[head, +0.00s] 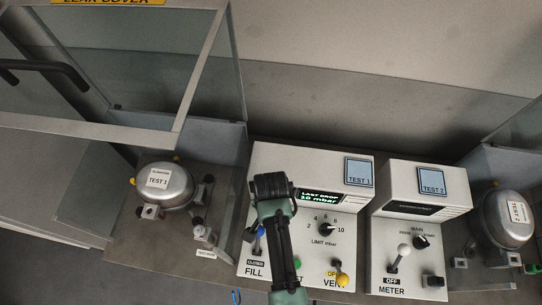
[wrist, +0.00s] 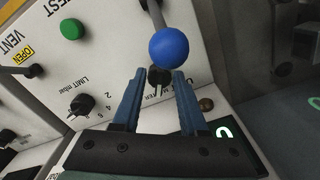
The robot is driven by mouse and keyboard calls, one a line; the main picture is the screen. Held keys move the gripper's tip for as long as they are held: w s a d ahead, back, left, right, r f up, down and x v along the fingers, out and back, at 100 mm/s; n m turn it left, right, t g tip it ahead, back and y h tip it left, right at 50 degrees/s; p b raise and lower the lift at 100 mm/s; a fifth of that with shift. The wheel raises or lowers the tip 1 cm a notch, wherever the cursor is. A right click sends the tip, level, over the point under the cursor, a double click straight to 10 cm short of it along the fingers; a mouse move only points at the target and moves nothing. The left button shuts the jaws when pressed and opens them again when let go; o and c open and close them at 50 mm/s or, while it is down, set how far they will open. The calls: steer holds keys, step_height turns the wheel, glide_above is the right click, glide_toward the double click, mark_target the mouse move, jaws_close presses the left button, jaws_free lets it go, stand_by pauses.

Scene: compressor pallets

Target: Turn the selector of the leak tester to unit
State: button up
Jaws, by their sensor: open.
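The leak tester (head: 322,261) is a pale box with FILL, VENT and LIMIT mbar markings and a lit display (head: 321,197) reading "LAST DROP". In the wrist view, a small black selector knob (wrist: 158,77) sits between the fingertips of my gripper (wrist: 158,78). The lettering beside it is partly covered, so its setting cannot be read. The jaws are open, one blue finger on each side of the knob; I cannot tell whether they touch it. In the head view my gripper (head: 271,186) hides this knob.
A blue-ball lever (wrist: 171,46) stands close to the fingertips. The limit knob (head: 326,229), yellow vent lever (head: 342,279) and green button (wrist: 71,28) are nearby. A meter box (head: 411,267) stands right; compressors (head: 165,184) (head: 509,218) flank the testers.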

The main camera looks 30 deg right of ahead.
jaws_close()
steer(key=shift+n, duration=0.3)
steer(key=shift+s+r+n+p, duration=0.1)
steer(key=shift+n+p, duration=0.55)
steer(key=shift+n, duration=0.25)
steer(key=n+p, duration=0.1)
steer(key=n, duration=0.2)
steer(key=shift+s+d+n, duration=0.1)
steer(key=shift+d+n, duration=0.05)
steer(key=shift+n, duration=0.25)
steer(key=n, duration=0.2)
steer(key=n+p, duration=0.1)
steer(key=n, duration=0.2)
steer(key=shift+d+n+p, duration=0.25)
steer(key=shift+n+p, duration=0.05)
jaws_free()
